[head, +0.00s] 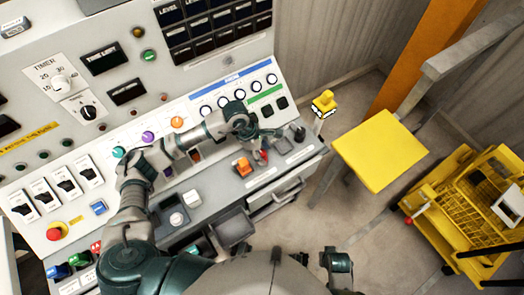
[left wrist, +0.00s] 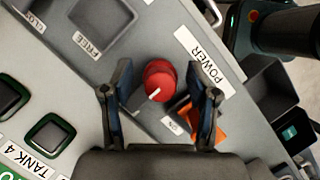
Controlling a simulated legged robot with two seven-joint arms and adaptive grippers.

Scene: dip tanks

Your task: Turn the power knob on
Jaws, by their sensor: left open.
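The power knob (left wrist: 158,78) is red and round with a white pointer line, beside a white label reading POWER (left wrist: 204,62). My left gripper (left wrist: 160,70) is open, with one finger on each side of the knob. I cannot tell whether either finger touches it. In the head view my left gripper (head: 262,138) reaches down over the right end of the sloped console, with a bit of red (head: 263,157) showing under it. A small white label (left wrist: 173,126) sits below the knob, its text unclear. A part of my right arm (head: 338,264) shows low in the head view.
An orange control (head: 243,167) sits close by, partly behind a finger in the wrist view. A yellow-topped stool (head: 380,150) and a yellow cart (head: 465,205) stand right of the console, with open floor between.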

